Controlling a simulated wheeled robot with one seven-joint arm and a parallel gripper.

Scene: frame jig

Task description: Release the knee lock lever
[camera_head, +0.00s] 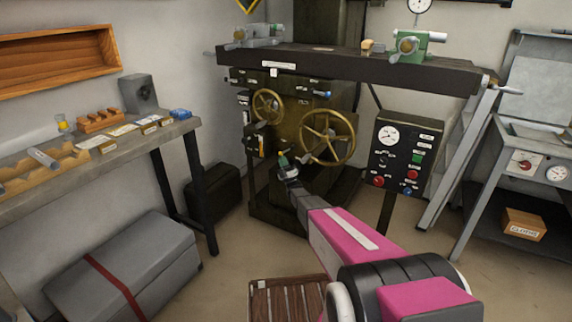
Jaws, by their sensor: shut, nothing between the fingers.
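My arm reaches from the lower right toward the dark milling machine (318,190). My gripper (284,162) is small in view, shut and empty, in front of the machine's lower front. It is left of the large brass handwheel (328,138) and below the small brass handwheel (267,106). A small blue-tipped handle (322,94) sticks out at the upper right of the machine's front. I cannot tell whether my gripper touches anything.
A control panel (402,150) on a post stands right of the large handwheel. The long machine table (350,62) overhangs above. A workbench (90,165) stands left, with a grey chest (125,265) below. A slatted wooden mat (285,300) lies on the floor in front.

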